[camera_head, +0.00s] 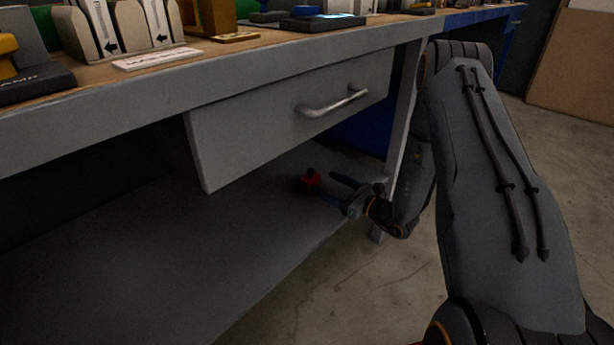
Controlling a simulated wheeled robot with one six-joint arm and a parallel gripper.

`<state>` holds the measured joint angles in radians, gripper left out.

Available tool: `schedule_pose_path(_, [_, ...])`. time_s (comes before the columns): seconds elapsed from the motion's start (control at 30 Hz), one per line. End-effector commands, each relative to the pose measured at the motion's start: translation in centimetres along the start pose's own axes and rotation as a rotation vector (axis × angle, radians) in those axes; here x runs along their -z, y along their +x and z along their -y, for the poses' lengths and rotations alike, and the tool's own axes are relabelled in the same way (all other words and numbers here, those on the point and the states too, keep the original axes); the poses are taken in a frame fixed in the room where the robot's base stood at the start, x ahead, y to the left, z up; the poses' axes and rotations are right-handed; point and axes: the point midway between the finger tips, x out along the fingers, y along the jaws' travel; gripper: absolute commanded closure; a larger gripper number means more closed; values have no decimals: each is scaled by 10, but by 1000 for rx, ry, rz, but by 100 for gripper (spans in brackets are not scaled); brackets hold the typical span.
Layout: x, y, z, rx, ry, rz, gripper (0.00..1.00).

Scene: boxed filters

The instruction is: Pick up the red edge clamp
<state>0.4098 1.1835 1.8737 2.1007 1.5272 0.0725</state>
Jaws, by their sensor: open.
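A small red object (311,178), which looks like the red edge clamp, is on the dim lower shelf (200,245) under the workbench drawer. Its shape is hard to make out in the shadow. My gripper (332,187) reaches in under the bench from the right, low over the shelf. Its two fingers point left toward the red object and are spread apart. The red object is just beyond the fingertips; I cannot tell whether any part of it lies between them.
A grey drawer (290,118) with a metal handle (332,103) hangs above the shelf. A bench leg (403,110) stands close to my arm. Open concrete floor (560,150) lies right.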

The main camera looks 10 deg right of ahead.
Motion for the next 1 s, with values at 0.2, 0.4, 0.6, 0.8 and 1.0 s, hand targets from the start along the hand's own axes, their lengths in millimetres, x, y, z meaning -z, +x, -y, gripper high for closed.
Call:
schedule_pose_path(0.2, [2, 20, 1, 1, -2, 3, 31])
schedule_pose_path(0.4, [4, 33, 1, 3, 0, 1, 31])
schedule_pose_path(0.6, [10, 62, 0, -1, -2, 2, 31])
schedule_pose_path(0.8, [7, 78, 0, 1, 0, 1, 31])
schedule_pose_path(1.0, [7, 78, 0, 2, 0, 1, 38])
